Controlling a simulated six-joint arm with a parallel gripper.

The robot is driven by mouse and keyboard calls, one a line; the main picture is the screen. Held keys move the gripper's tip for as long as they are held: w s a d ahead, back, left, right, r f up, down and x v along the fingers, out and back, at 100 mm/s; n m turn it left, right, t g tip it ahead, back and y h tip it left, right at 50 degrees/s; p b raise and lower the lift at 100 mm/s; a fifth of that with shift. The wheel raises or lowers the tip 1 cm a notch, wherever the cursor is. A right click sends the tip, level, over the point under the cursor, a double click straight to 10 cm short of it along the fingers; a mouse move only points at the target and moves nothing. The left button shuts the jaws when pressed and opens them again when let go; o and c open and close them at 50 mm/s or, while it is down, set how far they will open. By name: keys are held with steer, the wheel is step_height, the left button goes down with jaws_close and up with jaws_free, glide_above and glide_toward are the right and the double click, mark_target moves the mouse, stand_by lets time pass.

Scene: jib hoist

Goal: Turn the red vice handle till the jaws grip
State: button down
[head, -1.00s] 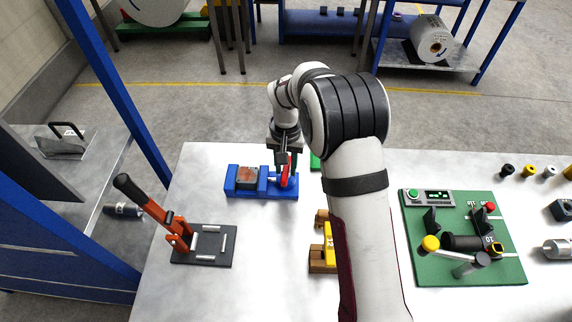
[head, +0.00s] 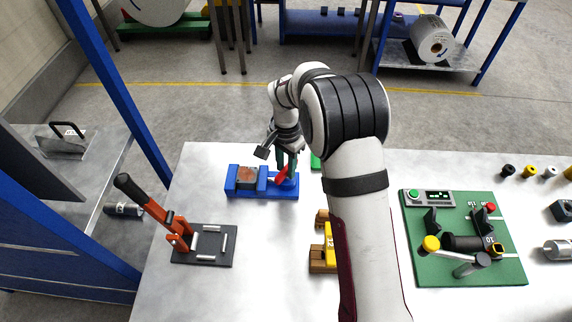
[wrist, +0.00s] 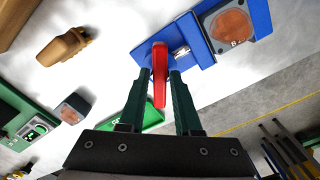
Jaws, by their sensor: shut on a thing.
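The blue vice (head: 233,190) stands on the metal table, left of my forearm. A grey block with a rusty round top (head: 247,175) sits between its jaws; it also shows in the wrist view (wrist: 230,24). I cannot tell whether both jaws touch the block. The red handle (head: 281,176) is at the vice's right end and leans with its top to the right. In the wrist view the red handle (wrist: 159,62) lies between the green fingers of my gripper (wrist: 164,80), which is shut on it. In the head view my gripper (head: 287,168) partly hides the handle.
An orange toggle clamp with black handle (head: 150,200) stands front left. A yellow part on wooden blocks (head: 328,250) lies beside my forearm. A green fixture board (head: 425,265) is at the right. The table left of the vice is bare.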

mark_target(286, 168)
stand_by(0.4)
steer(key=c, duration=0.8)
jaws_free()
step_height(286, 168, up, 16)
steer(key=shift+f, duration=0.1)
